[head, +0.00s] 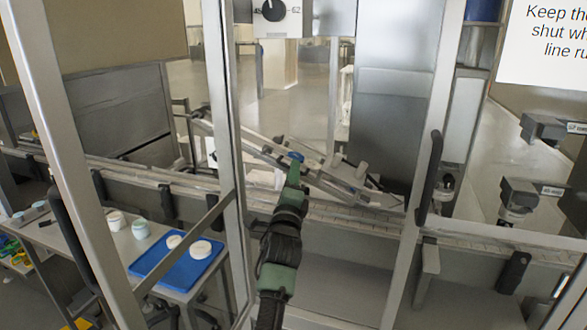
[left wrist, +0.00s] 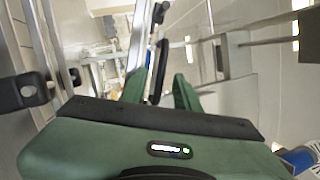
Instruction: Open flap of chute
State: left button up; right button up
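A sloping metal chute (head: 345,182) stands over the conveyor inside the machine's open frame in the head view. A small blue part (head: 297,157) shows at its upper middle, right at my left gripper's tips. I cannot tell clearly which piece is the flap or whether it is open. My left gripper (head: 293,172), green and black, reaches in from below to the chute; contact cannot be made out. In the left wrist view its two green fingers (left wrist: 160,90) stand apart, with a dark bar showing between them, apparently beyond. My right gripper is not in view.
Metal door posts with black handles (head: 430,178) stand on both sides of my left arm. A blue tray (head: 158,270) with white round items lies on a table at the lower left. Labelled units (head: 520,195) are at the right. A dial (head: 273,9) is above.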

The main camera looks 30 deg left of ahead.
aim_at(300, 157)
pick_arm(q)
jog(key=shift+x, duration=1.2)
grip_shut()
dwell(0.6)
